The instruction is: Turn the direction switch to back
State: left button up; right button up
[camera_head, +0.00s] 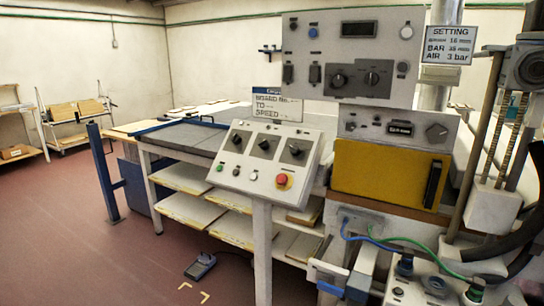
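A tilted grey control panel (250,190) stands on a white post in the middle of the head view. It carries a row of three black rotary switches: a left one (236,139), a middle one (264,145) and a right one (295,151). Their labels are too small to read, so I cannot tell which is the direction switch or where it points. An upper grey panel (305,45) also has two black knobs (339,80). Neither of my grippers is in view.
A yellow-fronted unit (378,172) stands right of the tilted panel. A white box (425,283) with knobs and blue and green cables is at the lower right. The red floor (80,240) at left is clear.

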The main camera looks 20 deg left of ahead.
aim_at(264, 145)
jog(key=i+j, duration=0.2)
jog(key=j, duration=0.15)
jog(key=i+j+z, duration=0.15)
jog(key=j, duration=0.25)
jog(key=i+j, duration=0.2)
jog(key=j, duration=0.15)
jog(key=i+j+z, duration=0.1)
jog(key=j, duration=0.3)
jog(key=i+j, duration=0.2)
jog(key=j, duration=0.2)
jog(key=i+j+z, duration=0.15)
jog(key=j, duration=0.25)
jog(key=i+j, duration=0.15)
jog(key=j, duration=0.25)
jog(key=z, duration=0.05)
